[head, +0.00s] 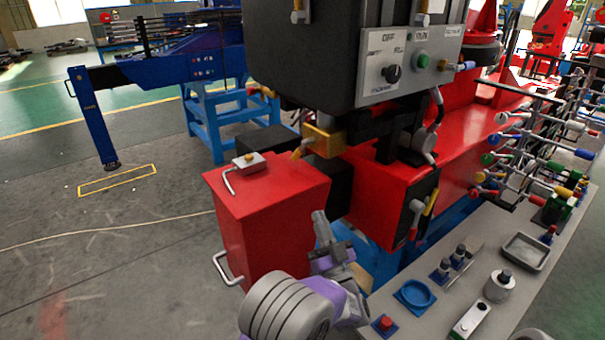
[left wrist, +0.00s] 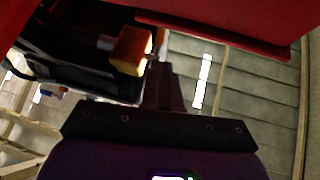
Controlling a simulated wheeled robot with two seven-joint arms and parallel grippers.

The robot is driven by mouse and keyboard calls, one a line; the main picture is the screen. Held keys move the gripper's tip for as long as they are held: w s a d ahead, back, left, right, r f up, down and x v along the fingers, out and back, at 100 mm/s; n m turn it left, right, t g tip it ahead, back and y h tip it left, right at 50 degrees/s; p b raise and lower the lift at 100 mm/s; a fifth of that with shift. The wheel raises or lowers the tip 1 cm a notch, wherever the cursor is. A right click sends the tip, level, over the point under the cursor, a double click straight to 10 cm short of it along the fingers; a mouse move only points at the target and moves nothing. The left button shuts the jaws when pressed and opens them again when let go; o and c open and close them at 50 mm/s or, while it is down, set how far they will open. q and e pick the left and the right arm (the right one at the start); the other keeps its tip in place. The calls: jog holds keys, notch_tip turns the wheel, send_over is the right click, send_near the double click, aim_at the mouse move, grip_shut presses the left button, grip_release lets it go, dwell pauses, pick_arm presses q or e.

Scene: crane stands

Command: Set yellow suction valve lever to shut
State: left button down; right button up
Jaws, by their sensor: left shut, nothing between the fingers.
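A yellow valve block (head: 325,139) sits under the black control box, with a short yellow lever (head: 301,149) at its left side, angled down to the left. A yellow-orange block (left wrist: 132,50) with a grey stub shows in the left wrist view, just beyond the fingers; it looks like the same valve. Its lever cannot be made out there. My left gripper (head: 320,218) is shut and empty, pointing up, below the valve and beside the red tank, apart from the lever in the head view. The shut fingers also show in the left wrist view (left wrist: 160,80). My right gripper is not in view.
A red tank (head: 268,215) with a small grey fitting on top stands left of my gripper. A black control box (head: 310,55) hangs above. Another yellow handle (head: 430,202) is on the red housing. A grey bench (head: 455,300) with small parts is at right.

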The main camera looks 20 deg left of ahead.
aim_at(297, 159)
pick_arm(q)
jog(key=x, duration=1.4)
jog(key=shift+s+r, duration=0.1)
jog(key=shift+s, duration=0.05)
jog(key=shift+a+b, duration=0.35)
jog(key=shift+b, duration=0.1)
jog(key=shift+w, duration=0.3)
